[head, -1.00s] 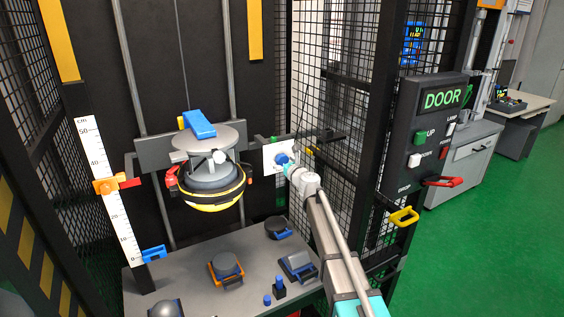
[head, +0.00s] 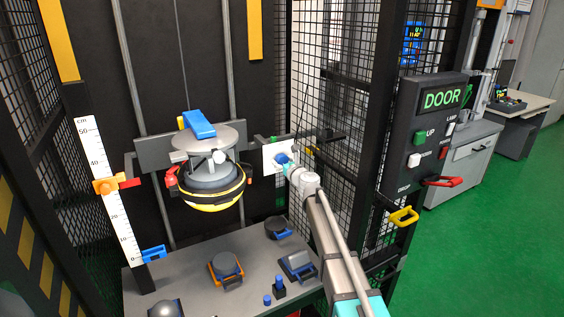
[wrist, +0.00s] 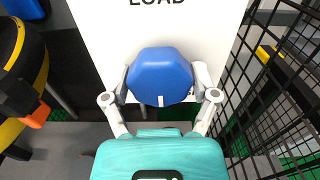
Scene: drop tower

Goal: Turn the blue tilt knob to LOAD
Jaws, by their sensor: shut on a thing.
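The blue tilt knob (wrist: 160,76) sits on a white plate (wrist: 95,25) marked LOAD at its top edge in the wrist view. My gripper (wrist: 160,88) is shut on the knob, with one grey finger on each side. A short white mark shows at the knob's lower edge, on the side away from the word LOAD. In the head view the knob (head: 282,158) is partly hidden by my gripper (head: 286,163), and the white plate (head: 268,160) stands right of the drop carriage. Any other lettering on the plate is hidden or too small to read.
A black and yellow helmet-like headform (head: 212,190) hangs left of the plate. Black wire mesh (head: 345,110) stands close on the right. A grey table (head: 190,275) below holds several anvils. A DOOR control box (head: 430,130) is further right.

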